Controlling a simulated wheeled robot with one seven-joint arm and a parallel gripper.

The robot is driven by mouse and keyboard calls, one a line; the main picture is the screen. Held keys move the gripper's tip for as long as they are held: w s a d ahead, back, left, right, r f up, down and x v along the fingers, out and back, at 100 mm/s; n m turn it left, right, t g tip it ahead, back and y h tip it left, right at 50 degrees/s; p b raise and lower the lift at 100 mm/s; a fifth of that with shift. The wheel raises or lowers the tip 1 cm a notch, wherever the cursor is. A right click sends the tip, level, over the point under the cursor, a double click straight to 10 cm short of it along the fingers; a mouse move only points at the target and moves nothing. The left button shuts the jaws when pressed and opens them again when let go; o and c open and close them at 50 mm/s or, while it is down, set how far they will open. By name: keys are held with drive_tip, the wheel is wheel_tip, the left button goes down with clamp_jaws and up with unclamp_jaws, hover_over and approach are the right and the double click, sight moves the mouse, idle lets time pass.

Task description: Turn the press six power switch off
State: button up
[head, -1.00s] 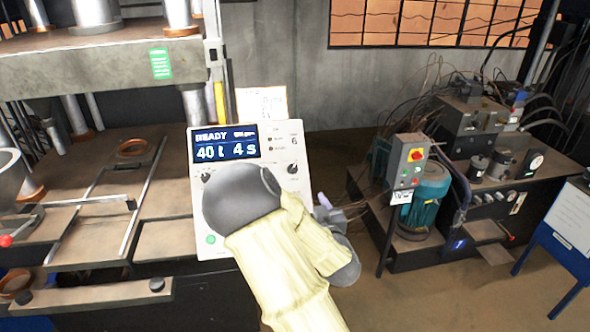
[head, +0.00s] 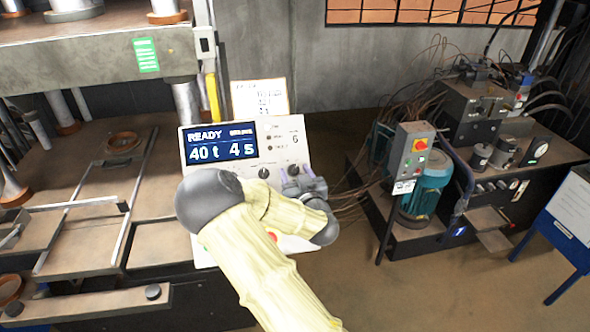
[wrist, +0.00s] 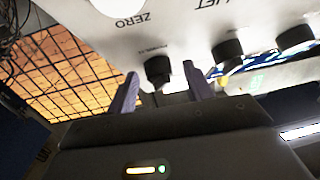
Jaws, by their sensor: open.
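The press six control panel (head: 222,172) is a pale box with a blue display reading READY, 40 t and 4 s, and a "6" at its upper right. The black power knob (head: 293,171) sits below that 6. It also shows in the wrist view (wrist: 158,69), beside small lettering that seems to start with "POWER". My gripper (head: 298,178) is open, its purple fingertips on either side of this knob. In the wrist view the gripper (wrist: 161,80) has the knob between its fingers, with gaps visible. I cannot tell which way the knob points. My arm hides the panel's lower part.
Other black knobs (wrist: 228,52) stand to the right in the wrist view, close to the right finger. The press bed (head: 95,185) is left of the panel. A pump unit with a grey switch box (head: 411,158) stands to the right. Floor between them is open.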

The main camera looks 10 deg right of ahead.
drive_tip(key=shift+s, duration=0.15)
drive_tip(key=c, duration=1)
drive_tip(key=shift+d+n+y+b, duration=0.15)
drive_tip(key=shift+n+y+b, duration=0.15)
drive_tip(key=shift+n, duration=0.2)
drive_tip(key=n+y, duration=0.1)
drive_tip(key=n+g+y+b, duration=0.1)
drive_tip(key=n, duration=0.1)
drive_tip(key=shift+d+n+y, duration=0.2)
drive_tip(key=shift+n+y, duration=0.1)
drive_tip(key=n+y, duration=0.1)
drive_tip(key=n+g+y+b, duration=0.1)
drive_tip(key=n, duration=0.1)
drive_tip(key=shift+d+r+n+g, duration=0.1)
drive_tip(key=shift+r+n+g, duration=0.1)
drive_tip(key=shift+n+g, duration=0.1)
drive_tip(key=n+g, duration=0.1)
drive_tip(key=n, duration=0.1)
drive_tip(key=n+g+y, duration=0.1)
drive_tip(key=n, duration=0.1)
drive_tip(key=n+g+y, duration=0.1)
drive_tip(key=n+g, duration=0.1)
drive_tip(key=n, duration=0.1)
drive_tip(key=shift+w+d+r, duration=0.15)
drive_tip(key=shift+w+r, duration=0.05)
drive_tip(key=shift+w, duration=0.1)
